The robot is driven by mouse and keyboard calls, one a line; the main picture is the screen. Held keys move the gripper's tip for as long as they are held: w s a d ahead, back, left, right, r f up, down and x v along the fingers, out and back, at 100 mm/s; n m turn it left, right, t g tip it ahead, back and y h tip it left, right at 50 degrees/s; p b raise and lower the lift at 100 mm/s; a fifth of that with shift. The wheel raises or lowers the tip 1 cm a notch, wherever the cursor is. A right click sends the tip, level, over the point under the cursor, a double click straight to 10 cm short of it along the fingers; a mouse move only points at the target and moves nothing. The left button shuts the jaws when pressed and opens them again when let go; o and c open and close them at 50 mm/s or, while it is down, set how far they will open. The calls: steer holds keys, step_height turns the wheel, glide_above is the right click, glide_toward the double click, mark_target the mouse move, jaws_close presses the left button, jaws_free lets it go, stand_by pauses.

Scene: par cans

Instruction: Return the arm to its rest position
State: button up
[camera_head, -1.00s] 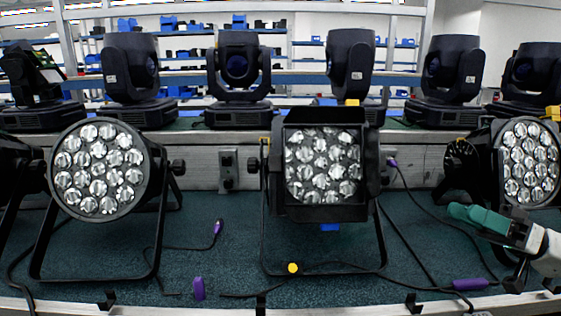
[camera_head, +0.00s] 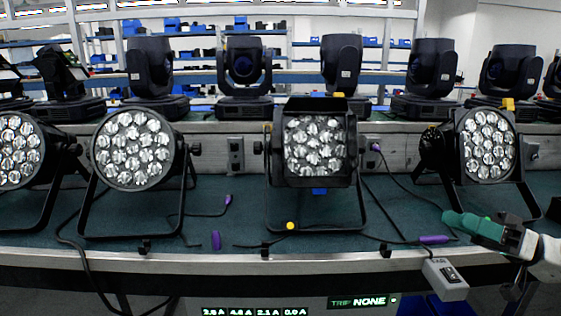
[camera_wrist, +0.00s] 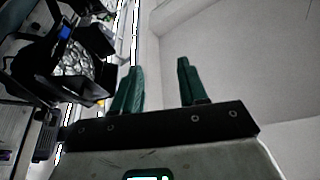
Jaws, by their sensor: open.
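My gripper (camera_head: 462,222) shows at the right in the head view, with its green fingers pointing left over the front part of the bench. In the wrist view my gripper (camera_wrist: 160,80) has its two green fingers spread apart, with nothing between them. It is open and empty. The rest of my arm runs off the right edge in the head view. A par can (camera_head: 487,145) with a black yoke stands behind the gripper, and the gripper appears apart from it.
More par cans stand on the green bench (camera_head: 340,215), including a square-fronted one (camera_head: 314,150) in the middle and a round one (camera_head: 132,147) left of it. Purple connectors (camera_head: 433,240) and black cables lie along the front. A switch box (camera_head: 445,277) hangs at the bench edge (camera_head: 200,256).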

steer(key=s+a+f+m+h, duration=0.2)
steer(key=a+f+h, duration=0.1)
steer(key=f, duration=0.5)
steer(key=s+a+f+m+h, duration=0.2)
steer(key=a+f, duration=0.1)
steer(key=f, duration=0.6)
steer(key=s+a+f+m+h, duration=0.2)
steer(key=a+f+m+h, duration=0.1)
steer(key=f, duration=0.5)
steer(key=s+a+f+m+g+h, duration=0.2)
steer(key=s+f+h, duration=0.4)
steer(key=s+f, duration=0.8)
steer(key=s+d+m+g+h, duration=0.15)
steer(key=s+h, duration=0.25)
steer(key=s, duration=0.5)
steer(key=s+d+h, duration=0.3)
steer(key=s+h, duration=0.1)
steer(key=s, duration=0.5)
step_height(320, 180, up, 21)
steer(key=p, duration=2.1)
steer(key=shift+w+d+f, duration=0.2)
steer(key=shift+w+d, duration=0.05)
steer(key=shift+w, duration=0.1)
